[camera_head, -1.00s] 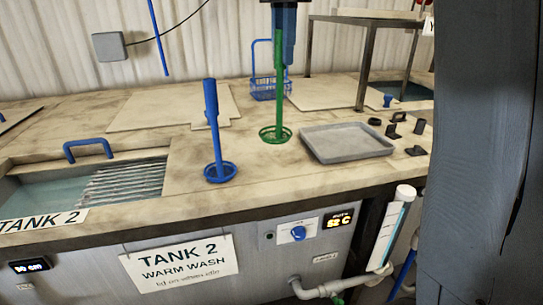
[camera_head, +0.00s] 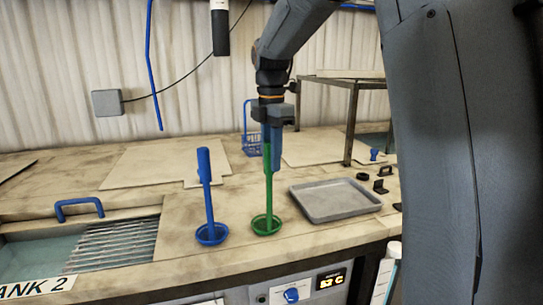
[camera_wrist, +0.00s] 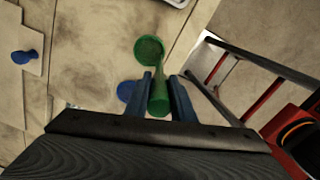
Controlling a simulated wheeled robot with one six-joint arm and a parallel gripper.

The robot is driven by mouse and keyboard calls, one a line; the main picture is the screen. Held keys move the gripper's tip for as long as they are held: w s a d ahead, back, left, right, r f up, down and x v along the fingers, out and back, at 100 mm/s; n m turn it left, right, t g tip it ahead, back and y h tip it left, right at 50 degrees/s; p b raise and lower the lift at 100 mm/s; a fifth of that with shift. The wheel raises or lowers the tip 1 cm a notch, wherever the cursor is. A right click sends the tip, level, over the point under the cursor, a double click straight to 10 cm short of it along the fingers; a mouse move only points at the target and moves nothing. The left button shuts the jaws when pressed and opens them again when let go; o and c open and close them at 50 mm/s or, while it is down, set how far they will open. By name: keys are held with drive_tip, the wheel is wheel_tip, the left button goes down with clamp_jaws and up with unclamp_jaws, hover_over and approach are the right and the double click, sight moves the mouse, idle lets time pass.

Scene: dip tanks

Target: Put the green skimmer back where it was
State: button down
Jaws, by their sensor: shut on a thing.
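The green skimmer (camera_head: 268,195) hangs upright, its round pan low over the counter between the blue skimmer and the grey tray. I cannot tell whether the pan touches the counter. My gripper (camera_head: 272,155) is shut on the top of its handle. In the wrist view the green handle (camera_wrist: 158,98) sits between the two fingers of my gripper (camera_wrist: 162,88), with the pan beyond. The blue skimmer (camera_head: 207,200) stands upright just to the left, apart from the green one.
The grey tray (camera_head: 335,201) lies right of the green skimmer, with small dark brackets (camera_head: 380,186) beyond it. A blue wire basket (camera_head: 252,143) stands behind. Tank 2 (camera_head: 40,257) with its rack is at left. The counter's front edge is close.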

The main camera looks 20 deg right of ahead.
drive_tip(key=c, duration=1.5)
unclamp_jaws()
drive_tip(key=shift+f, duration=0.15)
wheel_tip(320, 180, up, 12)
drive_tip(key=b, duration=0.4)
drive_tip(key=shift+r+b, duration=0.2)
drive_tip(key=shift+b, duration=0.1)
